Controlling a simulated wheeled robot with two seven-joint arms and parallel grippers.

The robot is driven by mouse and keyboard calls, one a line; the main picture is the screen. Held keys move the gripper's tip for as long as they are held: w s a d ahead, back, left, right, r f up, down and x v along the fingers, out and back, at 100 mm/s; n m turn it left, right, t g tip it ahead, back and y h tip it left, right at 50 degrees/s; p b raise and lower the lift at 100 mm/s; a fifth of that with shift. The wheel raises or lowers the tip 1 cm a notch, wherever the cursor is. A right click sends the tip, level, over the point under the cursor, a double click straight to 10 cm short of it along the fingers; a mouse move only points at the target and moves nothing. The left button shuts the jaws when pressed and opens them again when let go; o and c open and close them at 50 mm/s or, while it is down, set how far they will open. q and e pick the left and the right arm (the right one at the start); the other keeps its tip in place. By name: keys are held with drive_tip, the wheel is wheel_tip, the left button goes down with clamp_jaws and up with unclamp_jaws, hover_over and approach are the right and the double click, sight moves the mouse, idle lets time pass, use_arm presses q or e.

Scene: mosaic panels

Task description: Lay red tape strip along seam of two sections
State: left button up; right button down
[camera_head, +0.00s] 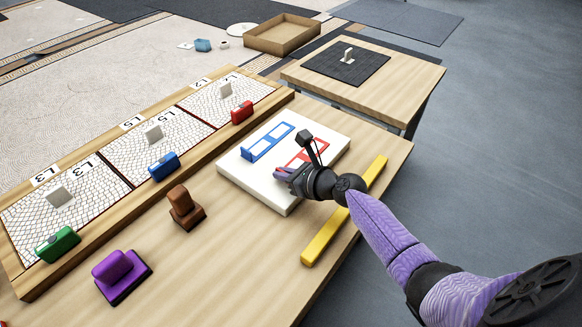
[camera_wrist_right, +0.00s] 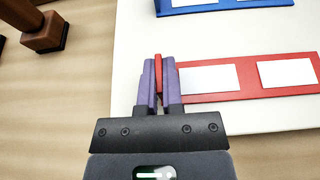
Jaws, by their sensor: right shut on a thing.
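The red tape strip (camera_head: 318,147) lies on a white board (camera_head: 236,176) and has white rectangles along it. In the right wrist view, the strip (camera_wrist_right: 247,82) runs right from my right gripper (camera_wrist_right: 160,62). The purple fingers are shut on the strip's raised red end tab. In the head view, the right gripper (camera_head: 284,174) is low over the board and partly covers the strip. Three mesh-covered sections (camera_head: 60,205), (camera_head: 150,145), (camera_head: 222,98) sit in a wooden frame at left, with dark seams between them. My left gripper is not in view.
A blue strip (camera_head: 268,141) lies beside the red one. Green (camera_head: 58,244), blue (camera_head: 164,166) and red (camera_head: 242,112) blocks line the frame. Brown (camera_head: 184,207) and purple (camera_head: 120,273) handled tools stand nearer. A yellow bar (camera_head: 325,238) lies near the table edge.

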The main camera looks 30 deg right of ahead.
wheel_tip(320, 180, up, 10)
drive_tip(key=p, duration=0.8)
drive_tip(key=shift+r, duration=0.3)
drive_tip(key=s+a+r+n+g+y, duration=0.1)
drive_tip(key=s+r+n+y, duration=0.15)
drive_tip(key=r, duration=0.35)
drive_tip(key=s+a+r+n+y, duration=0.1)
drive_tip(key=s+a+r, duration=0.1)
drive_tip(key=s+r, duration=0.35)
drive_tip(key=s+a+r+n+g+y, duration=0.35)
drive_tip(key=s+a+r, duration=0.4)
drive_tip(key=s, duration=0.25)
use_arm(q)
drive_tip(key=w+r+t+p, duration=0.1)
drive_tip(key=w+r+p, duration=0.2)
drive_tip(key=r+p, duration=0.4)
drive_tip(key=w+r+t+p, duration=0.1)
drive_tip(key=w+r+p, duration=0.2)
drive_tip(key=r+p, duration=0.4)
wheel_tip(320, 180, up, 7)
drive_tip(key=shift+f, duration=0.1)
use_arm(e)
wheel_tip(320, 180, up, 10)
drive_tip(key=shift+s+a+f, duration=0.15)
drive_tip(key=shift+f, duration=0.05)
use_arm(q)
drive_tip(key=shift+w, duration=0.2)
use_arm(e)
drive_tip(key=shift+h, duration=0.3)
